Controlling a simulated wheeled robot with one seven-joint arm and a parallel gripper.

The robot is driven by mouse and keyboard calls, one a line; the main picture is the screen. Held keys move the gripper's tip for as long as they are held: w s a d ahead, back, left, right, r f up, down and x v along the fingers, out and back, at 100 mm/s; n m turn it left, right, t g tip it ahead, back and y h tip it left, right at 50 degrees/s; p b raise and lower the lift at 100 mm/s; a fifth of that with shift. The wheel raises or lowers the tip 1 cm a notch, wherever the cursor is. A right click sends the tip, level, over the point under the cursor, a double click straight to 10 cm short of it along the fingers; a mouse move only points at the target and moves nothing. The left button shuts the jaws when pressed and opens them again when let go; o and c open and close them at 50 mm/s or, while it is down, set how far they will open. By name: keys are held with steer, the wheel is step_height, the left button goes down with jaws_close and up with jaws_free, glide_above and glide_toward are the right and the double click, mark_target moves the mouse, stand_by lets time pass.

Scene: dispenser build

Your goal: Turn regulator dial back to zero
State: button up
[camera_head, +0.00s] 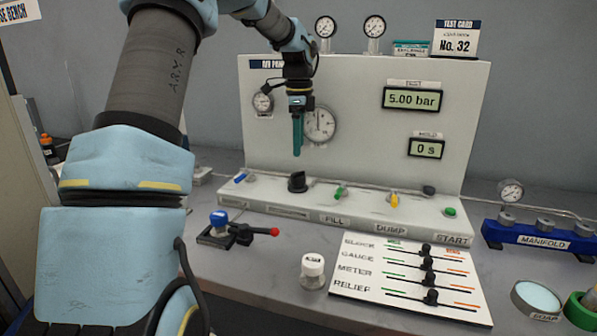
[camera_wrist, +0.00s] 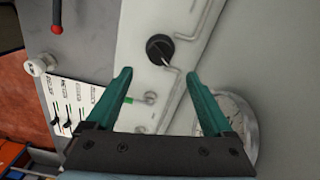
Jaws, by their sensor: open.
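The regulator dial looks to be the black knob (camera_head: 297,182) on the ledge at the panel's foot. In the wrist view the black knob (camera_wrist: 160,49) shows from above with a pale pointer mark on its edge. My gripper (camera_head: 297,153) hangs above the knob, in front of the panel, apart from it. In the wrist view my gripper (camera_wrist: 160,75) has its two green fingers wide apart with nothing between them; the knob lies beyond the gap. The upper display (camera_head: 413,98) reads 5.00 bar. The lower display (camera_head: 426,148) reads 0 s.
A large round gauge (camera_head: 322,124) sits on the panel close behind my gripper. Small valves, blue (camera_head: 241,177), green (camera_head: 340,191) and yellow (camera_head: 394,200), flank the knob along the ledge. A red-tipped lever (camera_head: 273,232) and a slider board (camera_head: 400,305) lie in front.

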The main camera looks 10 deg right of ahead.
mark_target(298, 172)
step_height(298, 172, down, 9)
steer(key=shift+a+p, duration=0.15)
steer(key=shift+p, duration=0.7)
steer(key=c, duration=1.4)
